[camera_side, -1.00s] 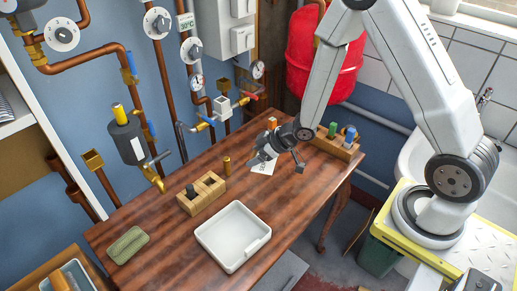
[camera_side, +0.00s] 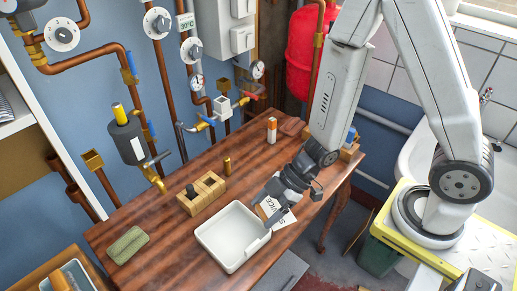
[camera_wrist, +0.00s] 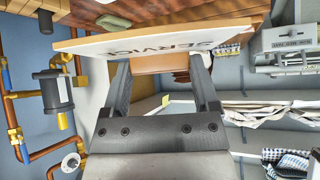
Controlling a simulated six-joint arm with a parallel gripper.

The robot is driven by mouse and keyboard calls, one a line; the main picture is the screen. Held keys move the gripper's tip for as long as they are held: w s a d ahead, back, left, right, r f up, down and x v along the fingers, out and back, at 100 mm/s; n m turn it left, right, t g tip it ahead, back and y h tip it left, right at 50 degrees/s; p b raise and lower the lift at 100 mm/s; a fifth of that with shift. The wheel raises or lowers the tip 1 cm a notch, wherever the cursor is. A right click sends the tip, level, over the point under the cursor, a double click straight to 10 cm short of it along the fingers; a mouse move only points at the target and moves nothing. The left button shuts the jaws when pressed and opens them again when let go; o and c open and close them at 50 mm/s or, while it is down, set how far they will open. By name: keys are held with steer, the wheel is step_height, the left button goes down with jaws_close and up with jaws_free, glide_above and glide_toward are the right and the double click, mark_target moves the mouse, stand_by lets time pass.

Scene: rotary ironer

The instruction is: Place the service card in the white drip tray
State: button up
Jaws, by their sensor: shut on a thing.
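The white service card (camera_side: 283,219), with SERVICE printed on it, is held by my gripper (camera_side: 266,209) near the right rim of the white drip tray (camera_side: 214,242). In the wrist view my gripper (camera_wrist: 163,80) is shut on a tan block at the card (camera_wrist: 150,43), which spans beyond both fingers. The card looks tilted in the side view. The visible tray floor is empty. My gripper and the card hide part of the tray's right side; I cannot tell the exact gap between card and rim.
A wooden block with slots (camera_side: 201,193) and a brass cylinder (camera_side: 227,166) stand behind the tray. An orange-and-white cylinder (camera_side: 272,130) stands at the back. A green pad (camera_side: 128,243) lies at the left.

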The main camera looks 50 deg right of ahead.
steer(key=w+a+f, duration=0.4)
steer(key=w+f, duration=0.5)
steer(key=w, duration=0.3)
steer(key=shift+w+a+f, duration=0.15)
steer(key=shift+w+a, duration=0.05)
steer(key=shift+a, duration=0.1)
steer(key=shift+w+f, duration=0.15)
steer(key=shift+f, duration=0.05)
steer(key=shift+w+a+f, duration=0.1)
steer(key=shift+f, duration=1.5)
steer(key=shift+f, duration=0.1)
steer(key=o, duration=1)
steer(key=shift+o, duration=0.2)
